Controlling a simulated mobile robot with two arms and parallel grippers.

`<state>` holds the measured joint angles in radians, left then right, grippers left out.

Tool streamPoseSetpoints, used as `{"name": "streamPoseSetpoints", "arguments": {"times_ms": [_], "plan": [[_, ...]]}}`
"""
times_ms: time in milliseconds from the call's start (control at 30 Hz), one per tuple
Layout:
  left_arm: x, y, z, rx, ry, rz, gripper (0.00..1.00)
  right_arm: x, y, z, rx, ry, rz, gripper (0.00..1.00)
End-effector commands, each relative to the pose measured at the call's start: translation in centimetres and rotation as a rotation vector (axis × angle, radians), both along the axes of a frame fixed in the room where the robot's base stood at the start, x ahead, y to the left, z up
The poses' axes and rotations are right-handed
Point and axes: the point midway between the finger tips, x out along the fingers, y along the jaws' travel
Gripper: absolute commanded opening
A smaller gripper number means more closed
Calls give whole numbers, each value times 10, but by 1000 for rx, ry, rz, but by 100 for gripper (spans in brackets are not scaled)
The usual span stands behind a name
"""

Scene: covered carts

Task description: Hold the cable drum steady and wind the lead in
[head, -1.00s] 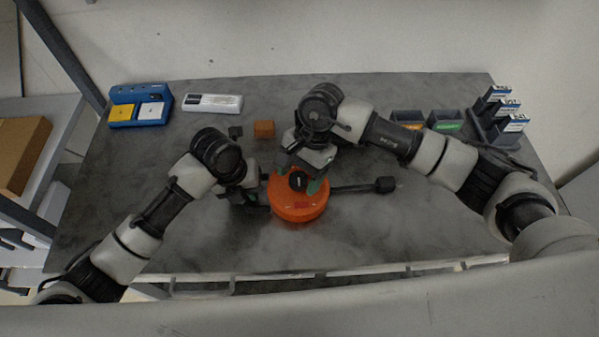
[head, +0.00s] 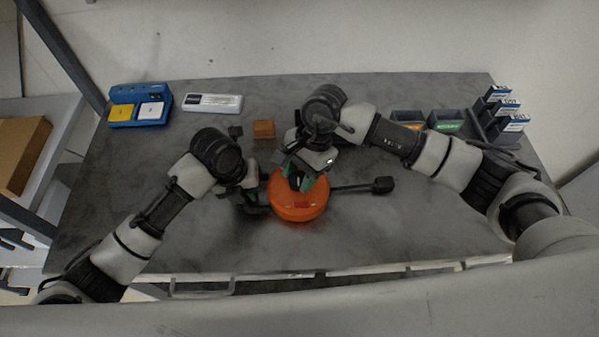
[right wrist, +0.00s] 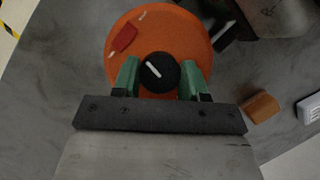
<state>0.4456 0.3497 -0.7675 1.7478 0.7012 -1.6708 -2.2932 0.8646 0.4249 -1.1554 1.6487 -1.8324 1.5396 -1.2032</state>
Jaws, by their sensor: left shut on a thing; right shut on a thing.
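The orange cable drum (head: 298,206) lies flat on the grey table; it also shows in the right wrist view (right wrist: 170,25). It has a red patch and, on top, a black knob (right wrist: 160,72) with a white line. My right gripper (head: 303,181) is over the drum, its green fingers shut on the knob from both sides. My left gripper (head: 256,200) is at the drum's left side, shut on a dark part there that its fingers largely hide. A black lead (head: 352,188) runs right from the drum to a dark end block (head: 383,185).
A small orange-brown block (head: 264,129) lies behind the drum. A blue tray with yellow and white squares (head: 138,112) and a white device (head: 212,103) stand back left. Dark bins (head: 408,117) and a labelled rack (head: 496,130) stand back right. The front right table is clear.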

Motion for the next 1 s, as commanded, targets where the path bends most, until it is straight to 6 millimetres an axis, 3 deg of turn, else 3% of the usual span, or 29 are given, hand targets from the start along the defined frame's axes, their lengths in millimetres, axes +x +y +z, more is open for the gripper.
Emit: {"name": "streamPoseSetpoints", "arguments": {"times_ms": [1000], "plan": [[0,0,0,0,1,0,0,-3,-1,0,1,-3,-927,19]]}}
